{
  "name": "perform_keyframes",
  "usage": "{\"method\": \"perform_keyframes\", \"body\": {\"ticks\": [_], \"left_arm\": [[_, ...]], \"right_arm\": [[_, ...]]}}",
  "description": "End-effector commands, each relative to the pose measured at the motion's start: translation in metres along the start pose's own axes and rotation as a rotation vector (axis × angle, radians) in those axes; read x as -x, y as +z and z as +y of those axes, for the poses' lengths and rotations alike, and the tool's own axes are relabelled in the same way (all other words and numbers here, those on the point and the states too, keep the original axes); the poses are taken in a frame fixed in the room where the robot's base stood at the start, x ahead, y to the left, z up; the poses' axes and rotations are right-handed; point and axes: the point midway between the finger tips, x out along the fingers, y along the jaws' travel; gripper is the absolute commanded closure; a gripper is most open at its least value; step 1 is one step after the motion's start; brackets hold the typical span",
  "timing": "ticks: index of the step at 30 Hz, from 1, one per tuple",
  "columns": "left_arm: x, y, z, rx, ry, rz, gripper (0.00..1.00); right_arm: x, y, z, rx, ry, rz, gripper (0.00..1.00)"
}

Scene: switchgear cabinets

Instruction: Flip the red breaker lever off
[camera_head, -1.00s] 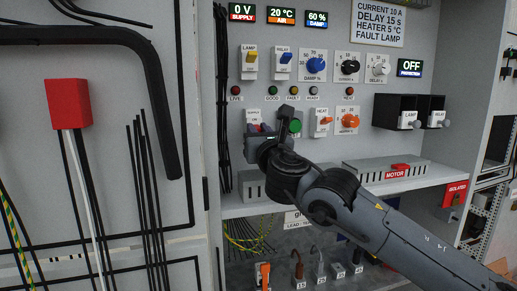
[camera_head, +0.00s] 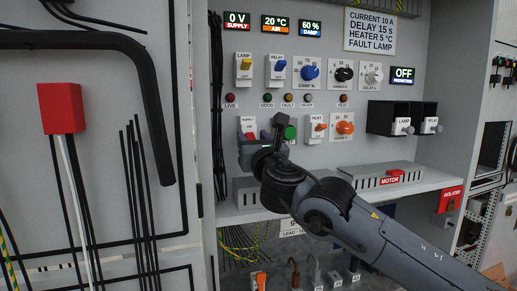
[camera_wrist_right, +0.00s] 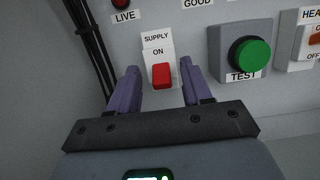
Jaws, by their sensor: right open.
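The red breaker lever (camera_wrist_right: 161,75) sits on a white plate labelled SUPPLY (camera_wrist_right: 157,43), with ON printed above the lever, in the right wrist view. The lever is in its lower position there. My right gripper also shows in the right wrist view (camera_wrist_right: 158,88). Its two purple fingers are open, one on each side of the lever, with gaps visible. Whether the fingertips reach the panel is unclear. My left gripper is not in view.
A green TEST button (camera_wrist_right: 249,56) on a grey box stands right of the lever. The orange HEAT switch (camera_head: 319,127) is further right. Black cables (camera_wrist_right: 87,40) run down at the left. A shelf (camera_head: 340,192) with a vented box lies below the panel.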

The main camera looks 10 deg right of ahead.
Motion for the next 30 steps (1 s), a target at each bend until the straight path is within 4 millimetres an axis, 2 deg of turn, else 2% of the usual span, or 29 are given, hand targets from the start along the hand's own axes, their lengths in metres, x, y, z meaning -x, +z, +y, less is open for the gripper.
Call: {"method": "perform_keyframes", "body": {"ticks": [5,18,24,30], "left_arm": [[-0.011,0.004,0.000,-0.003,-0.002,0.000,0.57],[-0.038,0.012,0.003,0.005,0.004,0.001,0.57],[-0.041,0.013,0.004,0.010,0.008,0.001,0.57],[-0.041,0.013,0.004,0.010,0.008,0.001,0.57]], "right_arm": [[0.018,-0.003,0.000,-0.001,0.001,-0.001,0.51],[0.087,-0.003,0.000,0.000,0.002,-0.001,0.51],[0.102,-0.001,0.000,0.001,0.001,0.000,0.51],[0.105,0.000,0.000,0.001,0.000,0.000,0.51]]}}
